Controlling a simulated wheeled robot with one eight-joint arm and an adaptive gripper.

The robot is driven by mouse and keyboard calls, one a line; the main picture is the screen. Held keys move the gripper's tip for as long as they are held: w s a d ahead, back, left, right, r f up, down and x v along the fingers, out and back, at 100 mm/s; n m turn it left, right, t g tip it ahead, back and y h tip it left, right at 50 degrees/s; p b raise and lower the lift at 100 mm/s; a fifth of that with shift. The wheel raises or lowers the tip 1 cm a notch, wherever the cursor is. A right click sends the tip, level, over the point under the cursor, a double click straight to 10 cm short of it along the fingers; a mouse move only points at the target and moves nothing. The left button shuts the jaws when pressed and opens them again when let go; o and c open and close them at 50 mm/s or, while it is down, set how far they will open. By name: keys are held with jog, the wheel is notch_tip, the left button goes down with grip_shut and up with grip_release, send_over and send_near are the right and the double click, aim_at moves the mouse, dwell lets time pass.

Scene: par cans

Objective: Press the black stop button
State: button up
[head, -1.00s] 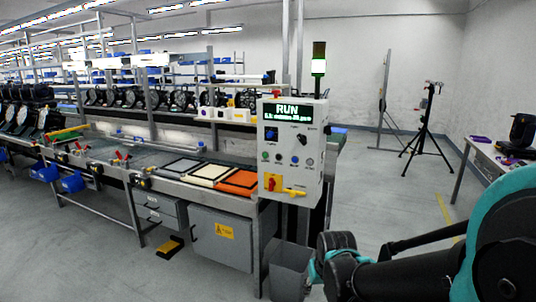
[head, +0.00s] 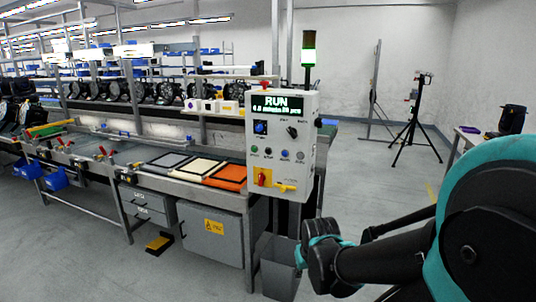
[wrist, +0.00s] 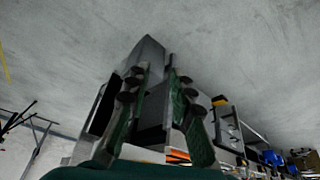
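The grey control box (head: 285,110) stands on the front right corner of the workbench in the head view, its display reading RUN. The black stop button (head: 268,151) appears as a small dark dot in the lower row, between a green button (head: 254,150) and a blue button (head: 285,154). My gripper (wrist: 157,78) shows in the wrist view with its two dark green fingers apart and nothing between them. It is not clearly visible in the head view and is not touching the box. The black button cannot be made out in the wrist view.
A black selector knob (head: 292,131), a red-and-yellow switch (head: 263,177) and a yellow handle (head: 286,187) are also on the box. A grey bin (head: 279,270) stands below it. A black tripod (head: 411,125) stands behind to the right. Open floor (head: 360,185) lies right of the box.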

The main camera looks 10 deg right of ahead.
jog(key=w+d+r+t+h, duration=0.1)
jog(key=w+d+r, duration=0.1)
jog(key=w, duration=0.1)
jog(key=w+d+r+t+h, duration=0.1)
jog(key=w+d+r, duration=0.1)
jog(key=w, duration=0.2)
jog(key=w+d+r+n+t+h, duration=0.1)
jog(key=w+d, duration=0.1)
jog(key=w, duration=0.1)
jog(key=shift+w+d+r+t, duration=0.15)
jog(key=shift+r+t, duration=0.15)
jog(key=shift+r, duration=0.1)
grip_shut()
jog(key=w+a+r+n+t+y, duration=0.1)
jog(key=w+a+r+n+t, duration=0.1)
jog(key=w+r+n+t, duration=1.15)
jog(key=w+a+r+n+g+y, duration=0.1)
jog(key=w+a+n+g+y, duration=0.3)
jog(key=w+a+n+y, duration=0.2)
jog(key=w+a+y, duration=0.1)
jog(key=w+a, duration=0.1)
jog(key=w, duration=0.1)
jog(key=shift+w+a, duration=0.2)
jog(key=shift+w, duration=0.15)
jog(key=shift+r+n, duration=0.1)
jog(key=shift+n, duration=0.15)
